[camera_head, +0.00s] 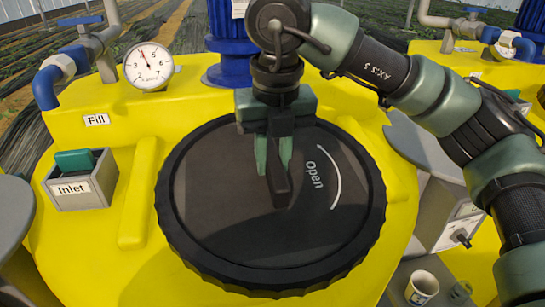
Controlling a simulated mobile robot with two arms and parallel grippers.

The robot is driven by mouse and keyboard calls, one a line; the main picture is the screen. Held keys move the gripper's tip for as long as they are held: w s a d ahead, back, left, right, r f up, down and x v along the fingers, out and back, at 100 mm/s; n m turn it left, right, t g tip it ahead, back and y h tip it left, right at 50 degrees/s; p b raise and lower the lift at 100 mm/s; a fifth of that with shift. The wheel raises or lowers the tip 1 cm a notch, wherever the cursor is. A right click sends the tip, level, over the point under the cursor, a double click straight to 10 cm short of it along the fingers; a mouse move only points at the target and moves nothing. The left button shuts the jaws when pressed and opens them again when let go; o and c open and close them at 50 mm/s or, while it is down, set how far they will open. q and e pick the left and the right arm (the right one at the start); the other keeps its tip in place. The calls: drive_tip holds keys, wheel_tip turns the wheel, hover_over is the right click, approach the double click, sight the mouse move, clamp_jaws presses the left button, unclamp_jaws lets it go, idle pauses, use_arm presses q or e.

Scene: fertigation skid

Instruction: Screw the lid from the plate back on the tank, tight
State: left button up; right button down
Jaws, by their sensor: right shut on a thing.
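The large round black lid (225,210) with a ribbed rim lies over the top of the yellow tank (100,235). It looks roughly level, but I cannot tell how far its thread is engaged. A white "Open" mark with a curved line is on its right side. My right gripper (275,165) comes down from above and is shut on the lid's dark raised handle (280,190) near the middle. The fingers hide part of the handle. My left gripper is not in view.
A pressure gauge (149,66), blue-handled valve (80,20) and blue fitting (232,50) stand behind the lid. A grey "Inlet" box (90,192) with a green piece is at left. A grey surface (425,147) and a cup (421,288) are at right.

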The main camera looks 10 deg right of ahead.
drive_tip(key=shift+w+f+b, duration=0.15)
drive_tip(key=shift+f+b, duration=0.45)
drive_tip(key=shift+f, duration=0.1)
drive_tip(key=shift+f+b, duration=0.15)
drive_tip(key=shift+b, duration=0.4)
idle(0.9)
drive_tip(key=c, duration=1.1)
unclamp_jaws()
drive_tip(key=o, duration=0.3)
drive_tip(key=shift+f, duration=0.1)
clamp_jaws()
